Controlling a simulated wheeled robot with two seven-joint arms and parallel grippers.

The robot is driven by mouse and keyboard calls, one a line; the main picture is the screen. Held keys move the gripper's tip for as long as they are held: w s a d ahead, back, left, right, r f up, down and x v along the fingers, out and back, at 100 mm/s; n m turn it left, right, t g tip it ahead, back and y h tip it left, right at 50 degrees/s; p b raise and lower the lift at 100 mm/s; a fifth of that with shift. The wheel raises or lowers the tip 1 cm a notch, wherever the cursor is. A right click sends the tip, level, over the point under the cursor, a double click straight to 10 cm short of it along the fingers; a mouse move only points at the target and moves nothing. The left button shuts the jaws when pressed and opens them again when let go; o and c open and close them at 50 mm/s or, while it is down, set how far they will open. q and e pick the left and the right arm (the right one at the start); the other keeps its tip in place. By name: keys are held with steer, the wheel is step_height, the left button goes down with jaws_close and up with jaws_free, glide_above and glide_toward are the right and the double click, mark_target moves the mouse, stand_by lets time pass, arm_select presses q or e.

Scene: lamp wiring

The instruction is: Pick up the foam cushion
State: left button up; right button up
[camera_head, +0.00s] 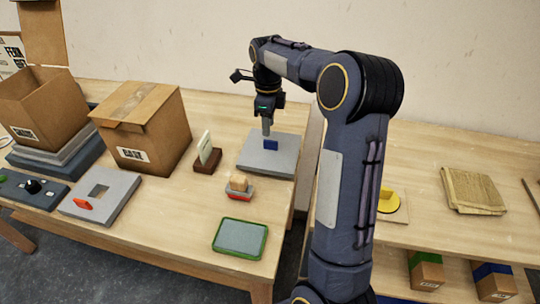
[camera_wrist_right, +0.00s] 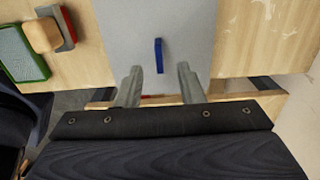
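The likely foam cushion is a flat grey pad (camera_head: 285,161) with a small upright blue tab (camera_head: 270,145), on the table's right end. The pad (camera_wrist_right: 190,25) and the tab (camera_wrist_right: 159,55) also show in the right wrist view. My right gripper (camera_head: 266,132) points down over the pad, close to the tab. In the wrist view its fingers (camera_wrist_right: 159,75) are apart with nothing between them, and the tab stands just beyond the fingertips, in line with the gap. Contact cannot be told. My left gripper is not in view.
A brown holder with a white card (camera_head: 205,155), a tan block on a red-and-grey base (camera_head: 239,184) and a green-rimmed tray (camera_head: 240,238) stand near the pad. Cardboard boxes (camera_head: 145,125) stand left. A second table (camera_head: 430,160) holds folded brown cloth (camera_head: 472,190).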

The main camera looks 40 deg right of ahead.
mark_target(271, 141)
steer(key=f, duration=0.7)
steer(key=shift+s+d+f+p, duration=0.1)
steer(key=shift+s+d+p, duration=0.1)
steer(key=shift+s+p, duration=0.15)
steer(key=shift+c, duration=0.3)
jaws_close()
